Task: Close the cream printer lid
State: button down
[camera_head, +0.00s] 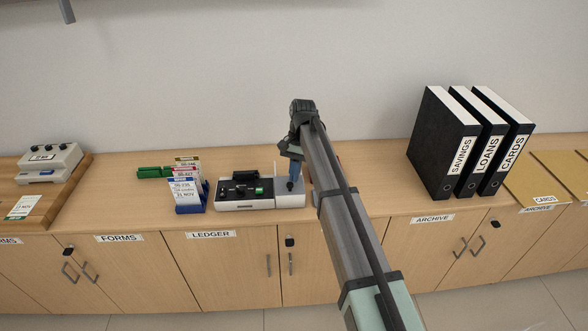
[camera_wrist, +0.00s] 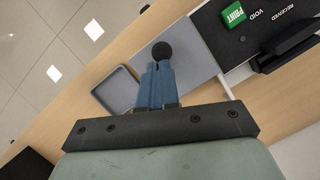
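The cream-white printer (camera_head: 245,205) stands on the counter, with a dark top, raised black parts and a pale flat section on its right. In the wrist view, its dark panel (camera_wrist: 232,40) carries a green PRINT button (camera_wrist: 233,14) and a grey plate lies beside it (camera_wrist: 190,50). I cannot tell a separate cream lid from the body. My gripper (camera_wrist: 160,66) points down at the printer's right end, its blue fingers together. A round black knob (camera_wrist: 162,49) shows just beyond the fingertips; I cannot tell whether they touch it. My arm hides what is behind.
A blue holder of cards (camera_head: 190,205) stands just left of the printer. A shallow grey tray (camera_wrist: 117,89) lies near my fingers in the wrist view. Black binders (camera_head: 442,142) stand to the right. Another cream device (camera_head: 50,160) sits far left on a wooden board.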

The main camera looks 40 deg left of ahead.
jog(key=shift+s+f, duration=0.1)
jog(key=shift+w+a, duration=0.15)
jog(key=shift+w, duration=0.3)
jog(key=w, duration=0.1)
jog(key=w+r, duration=0.1)
jog(key=w+a, duration=0.1)
jog(key=shift+w+a+r, duration=0.1)
jog(key=shift+w+r, duration=0.2)
jog(key=d+v, duration=0.1)
jog(key=v, duration=0.8)
jog(key=shift+s+a, duration=0.15)
jog(key=shift+a, duration=0.2)
